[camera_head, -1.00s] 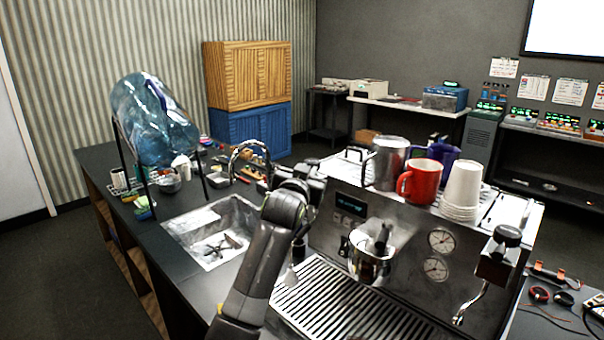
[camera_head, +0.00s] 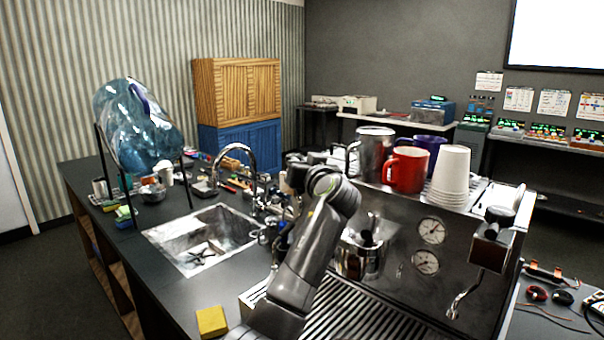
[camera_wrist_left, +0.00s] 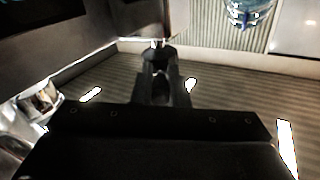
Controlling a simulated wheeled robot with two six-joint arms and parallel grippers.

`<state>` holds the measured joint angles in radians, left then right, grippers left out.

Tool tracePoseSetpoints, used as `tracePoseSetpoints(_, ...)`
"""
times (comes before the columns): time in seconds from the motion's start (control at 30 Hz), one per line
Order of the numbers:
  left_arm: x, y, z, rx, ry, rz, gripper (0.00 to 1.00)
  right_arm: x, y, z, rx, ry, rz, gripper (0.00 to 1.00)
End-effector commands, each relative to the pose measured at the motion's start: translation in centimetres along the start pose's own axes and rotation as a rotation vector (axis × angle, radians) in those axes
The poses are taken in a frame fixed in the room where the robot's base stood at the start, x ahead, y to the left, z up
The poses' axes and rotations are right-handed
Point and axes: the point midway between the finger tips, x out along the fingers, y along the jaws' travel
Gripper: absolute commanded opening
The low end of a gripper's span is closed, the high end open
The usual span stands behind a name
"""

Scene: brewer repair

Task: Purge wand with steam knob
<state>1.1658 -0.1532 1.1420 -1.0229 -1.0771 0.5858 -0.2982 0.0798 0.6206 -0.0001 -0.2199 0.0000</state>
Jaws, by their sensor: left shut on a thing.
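The espresso machine (camera_head: 400,235) stands at the right of the counter. At its front right are a black knob (camera_head: 499,215) and a curved metal wand (camera_head: 463,299). My left gripper (camera_head: 299,176) is at the machine's upper left front corner, mostly hidden behind my own wrist. In the left wrist view, its fingers (camera_wrist_left: 157,72) are closed around a small dark thing, which fits the left steam knob; its shape is hard to make out. The left steam wand is not clearly visible behind my arm. My right gripper is not in view.
A metal pitcher (camera_head: 374,152), a red mug (camera_head: 405,170) and stacked paper cups (camera_head: 450,178) stand on the machine. A sink (camera_head: 200,238) with a tap (camera_head: 238,152) lies to the left. A yellow sponge (camera_head: 211,321) is on the counter. A blue water bottle (camera_head: 135,125) rests in a rack.

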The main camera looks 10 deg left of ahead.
Motion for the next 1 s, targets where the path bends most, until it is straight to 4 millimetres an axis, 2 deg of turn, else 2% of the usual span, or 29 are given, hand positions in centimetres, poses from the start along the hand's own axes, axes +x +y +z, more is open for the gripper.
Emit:
tracePoseSetpoints(0.03,0.07,-0.19,-0.63,0.000,0.015,-0.011,0.00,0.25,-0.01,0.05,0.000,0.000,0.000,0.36)
tracePoseSetpoints(0.53,0.12,-0.33,-0.83,-0.002,0.012,-0.028,0.00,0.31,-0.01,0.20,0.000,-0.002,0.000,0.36)
tracePoseSetpoints(0.57,0.12,-0.34,-0.84,-0.002,0.012,-0.028,0.16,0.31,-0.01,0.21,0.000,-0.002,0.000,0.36)
tracePoseSetpoints(0.7,0.10,-0.27,-0.69,-0.001,0.008,-0.027,0.34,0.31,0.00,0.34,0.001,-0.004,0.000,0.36)
tracePoseSetpoints(1.0,0.08,-0.12,-0.26,0.001,0.000,-0.026,0.35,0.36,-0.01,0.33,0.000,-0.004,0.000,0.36)
